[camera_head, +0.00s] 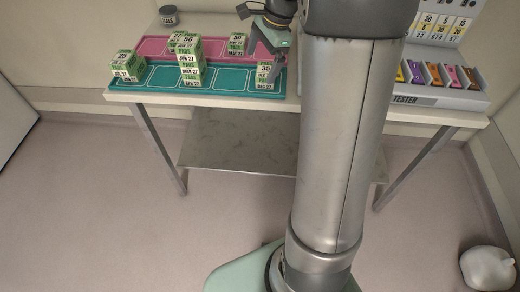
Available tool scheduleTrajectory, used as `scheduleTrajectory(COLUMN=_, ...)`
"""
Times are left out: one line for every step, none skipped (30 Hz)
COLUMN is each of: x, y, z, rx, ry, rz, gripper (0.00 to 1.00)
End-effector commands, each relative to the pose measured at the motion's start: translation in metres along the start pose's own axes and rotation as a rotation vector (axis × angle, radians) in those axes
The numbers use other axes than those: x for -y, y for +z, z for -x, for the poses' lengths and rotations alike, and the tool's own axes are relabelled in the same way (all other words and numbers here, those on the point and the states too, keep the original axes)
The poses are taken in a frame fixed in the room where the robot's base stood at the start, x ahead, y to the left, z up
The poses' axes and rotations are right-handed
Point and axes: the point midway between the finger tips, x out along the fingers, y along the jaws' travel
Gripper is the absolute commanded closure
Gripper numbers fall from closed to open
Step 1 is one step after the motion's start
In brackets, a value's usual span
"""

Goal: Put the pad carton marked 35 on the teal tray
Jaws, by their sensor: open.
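The pad carton marked 35 (264,79), green and white, stands upright at the right end of the teal tray (216,84). My gripper (272,62) is open, its fingers at the top of this carton and just behind it. I cannot tell whether they touch it. The lower part of the carton is clear of the fingers. The teal tray lies along the front of the table, with outlined spaces, some of them bare.
A pink tray (210,47) lies behind, with a carton marked 50 (237,44). Cartons marked 56 (189,70) and 25 (126,66) stand farther left. A dark tin (169,16) sits at the back. A tester rack (440,92) stands right; a white bag (487,268) lies on the floor.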

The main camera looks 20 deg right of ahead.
Motion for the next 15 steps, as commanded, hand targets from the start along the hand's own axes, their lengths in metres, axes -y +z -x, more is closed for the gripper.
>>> scheduleTrajectory(x=-0.031, y=0.034, z=-0.002, rx=-0.027, ry=0.024, rz=0.188, gripper=0.01)
scheduleTrajectory(x=-0.05, y=0.049, z=-0.005, rx=-0.042, ry=0.042, rz=0.311, gripper=0.01)
scheduleTrajectory(x=-0.076, y=0.067, z=-0.011, rx=-0.061, ry=0.066, rz=0.472, gripper=0.01)
scheduleTrajectory(x=-0.095, y=0.079, z=-0.015, rx=-0.075, ry=0.084, rz=0.593, gripper=0.01)
scheduleTrajectory(x=-0.115, y=0.088, z=-0.02, rx=-0.087, ry=0.103, rz=0.709, gripper=0.01)
scheduleTrajectory(x=-0.14, y=0.099, z=-0.027, rx=-0.099, ry=0.128, rz=0.858, gripper=0.01)
scheduleTrajectory(x=-0.158, y=0.105, z=-0.032, rx=-0.108, ry=0.146, rz=0.961, gripper=0.01)
scheduleTrajectory(x=-0.175, y=0.11, z=-0.037, rx=-0.114, ry=0.163, rz=1.057, gripper=0.01)
scheduleTrajectory(x=-0.195, y=0.115, z=-0.043, rx=-0.122, ry=0.184, rz=1.174, gripper=0.01)
scheduleTrajectory(x=-0.208, y=0.117, z=-0.048, rx=-0.125, ry=0.199, rz=1.25, gripper=0.01)
scheduleTrajectory(x=-0.219, y=0.119, z=-0.051, rx=-0.129, ry=0.211, rz=1.317, gripper=0.01)
scheduleTrajectory(x=-0.232, y=0.12, z=-0.056, rx=-0.131, ry=0.226, rz=1.392, gripper=0.01)
scheduleTrajectory(x=-0.24, y=0.12, z=-0.059, rx=-0.133, ry=0.236, rz=1.437, gripper=0.01)
scheduleTrajectory(x=-0.245, y=0.121, z=-0.061, rx=-0.134, ry=0.242, rz=1.473, gripper=0.01)
scheduleTrajectory(x=-0.251, y=0.121, z=-0.064, rx=-0.135, ry=0.249, rz=1.507, gripper=0.01)
